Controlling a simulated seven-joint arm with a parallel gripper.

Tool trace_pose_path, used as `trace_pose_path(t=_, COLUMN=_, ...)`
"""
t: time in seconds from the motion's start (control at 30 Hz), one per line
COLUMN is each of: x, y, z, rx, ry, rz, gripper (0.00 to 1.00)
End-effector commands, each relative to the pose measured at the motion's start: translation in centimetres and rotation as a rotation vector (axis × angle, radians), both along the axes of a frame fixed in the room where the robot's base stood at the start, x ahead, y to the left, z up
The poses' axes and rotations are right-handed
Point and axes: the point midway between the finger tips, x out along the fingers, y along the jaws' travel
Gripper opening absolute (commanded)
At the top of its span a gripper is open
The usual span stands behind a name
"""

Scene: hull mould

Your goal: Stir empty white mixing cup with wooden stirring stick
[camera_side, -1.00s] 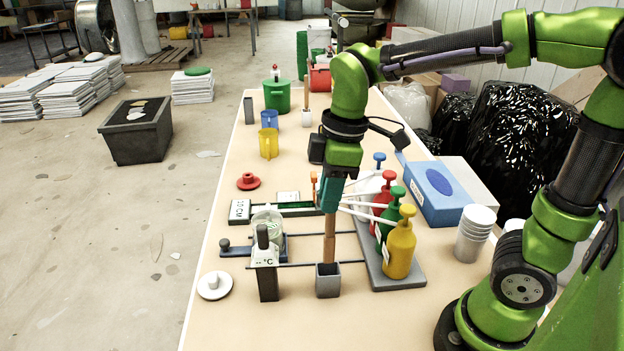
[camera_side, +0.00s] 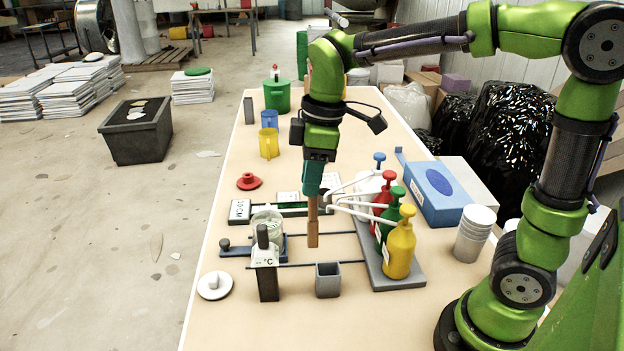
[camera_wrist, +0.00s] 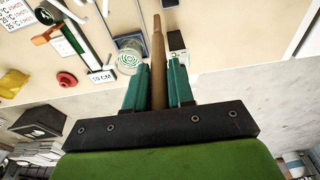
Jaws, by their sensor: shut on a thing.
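My gripper (camera_side: 313,190) has teal fingers and is shut on the wooden stirring stick (camera_side: 313,228), which hangs upright, tip down, above the table. In the wrist view the stick (camera_wrist: 158,45) runs out between the two fingers (camera_wrist: 158,84). A whitish, see-through mixing cup (camera_side: 267,220) stands left of the stick on a small blue stand. In the wrist view the cup (camera_wrist: 129,60) shows close beside the stick, apart from it, with green rings visible in it. The stick is outside the cup. The cup's inside is hard to make out in the side view.
A grey square holder (camera_side: 328,280) stands empty in front of the stick. A dark post with a °C label (camera_side: 267,270) stands just before the cup. Pump bottles (camera_side: 400,246) with long white spouts are at right, near my gripper. Stacked white cups (camera_side: 474,233) stand further right.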

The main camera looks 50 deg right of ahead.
Motion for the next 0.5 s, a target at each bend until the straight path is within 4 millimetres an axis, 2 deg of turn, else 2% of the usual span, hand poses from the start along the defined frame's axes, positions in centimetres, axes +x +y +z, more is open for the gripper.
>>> trace_pose_path(t=0.03, x=2.1, y=-0.1, z=0.2, rx=0.0, ry=0.001, rz=-0.005, gripper=0.0)
trace_pose_path(t=0.2, x=8.0, y=-0.2, z=1.3, rx=0.0, ry=0.002, rz=-0.008, gripper=0.0)
trace_pose_path(t=0.33, x=11.2, y=-0.3, z=2.2, rx=0.0, ry=0.001, rz=-0.004, gripper=0.0)
trace_pose_path(t=0.5, x=13.2, y=-0.3, z=3.7, rx=0.0, ry=-0.001, rz=0.004, gripper=0.0)
